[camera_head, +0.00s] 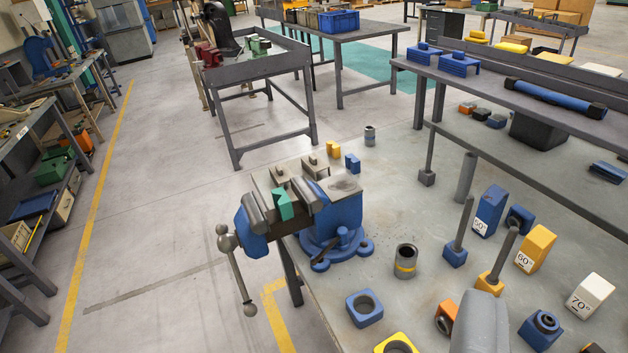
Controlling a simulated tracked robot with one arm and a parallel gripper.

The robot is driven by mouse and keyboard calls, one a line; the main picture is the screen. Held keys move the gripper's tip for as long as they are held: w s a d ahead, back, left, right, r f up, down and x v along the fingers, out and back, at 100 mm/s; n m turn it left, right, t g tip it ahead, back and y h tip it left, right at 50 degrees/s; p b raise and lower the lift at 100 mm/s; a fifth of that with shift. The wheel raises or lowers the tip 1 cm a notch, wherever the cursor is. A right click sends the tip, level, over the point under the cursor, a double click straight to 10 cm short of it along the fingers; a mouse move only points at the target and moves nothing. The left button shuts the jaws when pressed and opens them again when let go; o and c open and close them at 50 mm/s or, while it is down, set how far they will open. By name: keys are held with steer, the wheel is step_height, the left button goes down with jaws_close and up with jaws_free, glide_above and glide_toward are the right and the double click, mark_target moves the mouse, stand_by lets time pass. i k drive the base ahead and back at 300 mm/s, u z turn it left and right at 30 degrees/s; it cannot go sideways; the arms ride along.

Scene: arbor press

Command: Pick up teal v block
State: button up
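A small teal block (285,203), which looks like the teal v block, sits upright at the jaws of the blue and grey bench vise (335,210) at the table's left corner. Its lower part and any V groove are too small or hidden to make out. A smooth grey rounded shape at the bottom edge, right of centre, seems to be part of my gripper (480,322). Its fingertips do not show clearly, so I cannot tell whether it is open. It appears well to the right of the teal block and nearer the camera.
Small yellow (333,149) and blue (352,163) blocks stand behind the vise. Angle blocks and upright rods crowd the right. The vise handle (238,270) hangs over the left edge.

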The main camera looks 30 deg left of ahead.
mark_target(281, 202)
steer(key=u, duration=0.5)
steer(key=i, duration=1.15)
steer(key=u, duration=0.85)
